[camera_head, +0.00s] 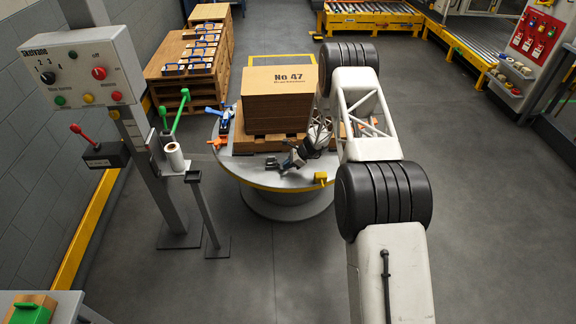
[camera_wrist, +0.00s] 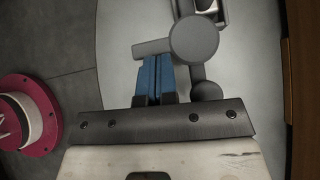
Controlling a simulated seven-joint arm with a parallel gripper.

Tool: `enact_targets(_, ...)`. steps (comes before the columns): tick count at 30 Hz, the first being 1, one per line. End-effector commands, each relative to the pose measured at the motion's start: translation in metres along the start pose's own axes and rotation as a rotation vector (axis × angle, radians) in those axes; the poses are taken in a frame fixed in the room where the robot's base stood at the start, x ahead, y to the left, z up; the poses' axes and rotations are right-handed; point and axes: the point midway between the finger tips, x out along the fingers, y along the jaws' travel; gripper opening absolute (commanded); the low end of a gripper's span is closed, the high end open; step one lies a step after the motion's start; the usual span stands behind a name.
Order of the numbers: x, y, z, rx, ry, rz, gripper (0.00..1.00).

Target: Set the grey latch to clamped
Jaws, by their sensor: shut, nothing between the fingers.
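The grey latch (camera_head: 271,163) sits on the near part of the round table's top, in front of the cardboard stack. In the wrist view the grey latch (camera_wrist: 194,40) shows a large round disc, a short bar out to the left and a smaller round knob below. My gripper (camera_head: 284,163) is low over the table, right beside the latch. In the wrist view my gripper's blue fingers (camera_wrist: 155,62) are together, with nothing between them. Their tips are at the latch's left bar; I cannot tell whether they touch it. The arm hides part of the table's right side.
The cardboard stack (camera_head: 278,98) stands on a pallet on the round table (camera_head: 240,168). A blue clamp (camera_head: 224,118), an orange latch (camera_head: 216,143) and a yellow latch (camera_head: 320,178) are around the rim. A control post (camera_head: 150,160) stands left. The floor in front is clear.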

Motion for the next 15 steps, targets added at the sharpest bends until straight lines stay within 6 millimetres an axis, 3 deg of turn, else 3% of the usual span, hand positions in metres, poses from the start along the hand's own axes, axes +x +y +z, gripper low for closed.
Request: enact_targets(15, 0.0015, 0.0019, 0.0017, 0.042, 0.000, -0.042, 0.00)
